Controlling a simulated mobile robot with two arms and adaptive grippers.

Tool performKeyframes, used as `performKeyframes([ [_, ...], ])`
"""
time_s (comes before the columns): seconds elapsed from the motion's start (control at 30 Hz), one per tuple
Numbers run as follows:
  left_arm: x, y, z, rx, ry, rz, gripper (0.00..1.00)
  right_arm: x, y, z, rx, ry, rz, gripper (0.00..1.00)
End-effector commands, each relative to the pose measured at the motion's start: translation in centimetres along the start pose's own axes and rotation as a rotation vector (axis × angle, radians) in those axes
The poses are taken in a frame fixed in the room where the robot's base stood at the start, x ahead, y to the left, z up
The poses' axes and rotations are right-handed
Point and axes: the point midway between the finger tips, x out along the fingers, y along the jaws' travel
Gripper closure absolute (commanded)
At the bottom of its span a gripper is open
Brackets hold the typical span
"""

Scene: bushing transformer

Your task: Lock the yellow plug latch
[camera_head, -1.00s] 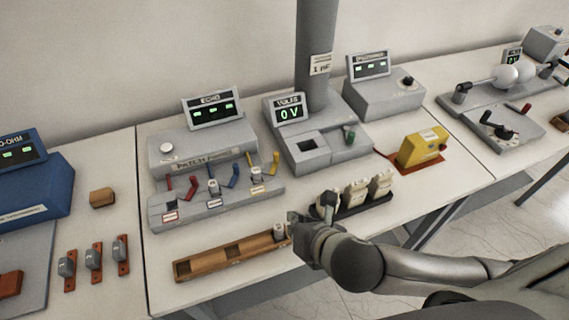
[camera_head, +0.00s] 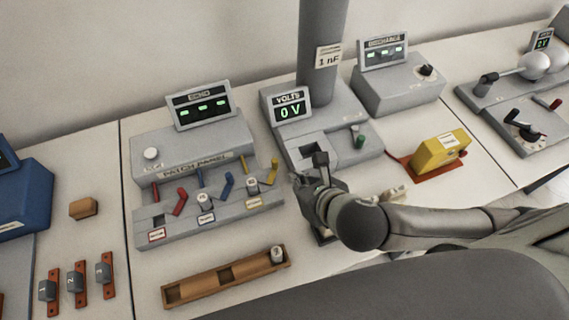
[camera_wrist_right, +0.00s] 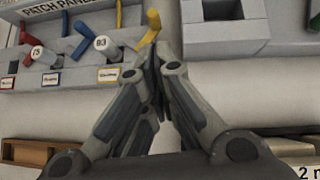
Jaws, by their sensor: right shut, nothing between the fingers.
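The patch panel (camera_head: 200,165) is a grey stepped block with coloured latches. The yellow latch (camera_head: 272,173) is at its right end, tilted up and to the right, beside the numbered plug (camera_head: 253,186) above the yellow-edged label. In the right wrist view the yellow latch (camera_wrist_right: 151,28) rises just beyond my fingertips, right of the plug (camera_wrist_right: 107,48). My right gripper (camera_head: 309,172) is shut and empty, just right of the panel. In the right wrist view its fingertips (camera_wrist_right: 156,55) meet; I cannot tell whether they touch the latch. My left gripper is not in view.
The grey VOLTS unit (camera_head: 318,125) with its pillar stands behind my right gripper. A wooden rack (camera_head: 205,284) with one plug lies in front of the panel. A yellow box (camera_head: 437,150) stands to the right. Bare table lies between panel and rack.

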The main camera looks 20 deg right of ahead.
Motion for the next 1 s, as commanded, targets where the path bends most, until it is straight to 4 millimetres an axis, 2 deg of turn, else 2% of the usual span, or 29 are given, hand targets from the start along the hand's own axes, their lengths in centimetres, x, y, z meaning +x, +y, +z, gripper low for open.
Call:
performKeyframes([
  [0.2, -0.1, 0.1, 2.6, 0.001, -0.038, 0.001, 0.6, 0.0, 0.0, 0.0, 0.001, 0.001, 0.001, 1.0],
  [0.33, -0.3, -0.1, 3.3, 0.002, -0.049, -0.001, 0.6, 0.7, 0.0, 0.0, 0.001, 0.0, 0.0, 1.0],
  [0.47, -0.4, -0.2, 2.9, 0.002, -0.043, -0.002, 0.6, 2.3, 0.0, 0.1, 0.001, 0.0, -0.002, 1.0],
  [0.73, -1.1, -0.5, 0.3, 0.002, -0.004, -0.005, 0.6, 6.8, 0.0, 0.0, 0.002, 0.002, -0.001, 1.0],
  [1.0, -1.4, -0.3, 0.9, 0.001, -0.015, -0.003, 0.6, 9.5, 0.0, 0.0, 0.001, 0.0, 0.0, 1.0],
])
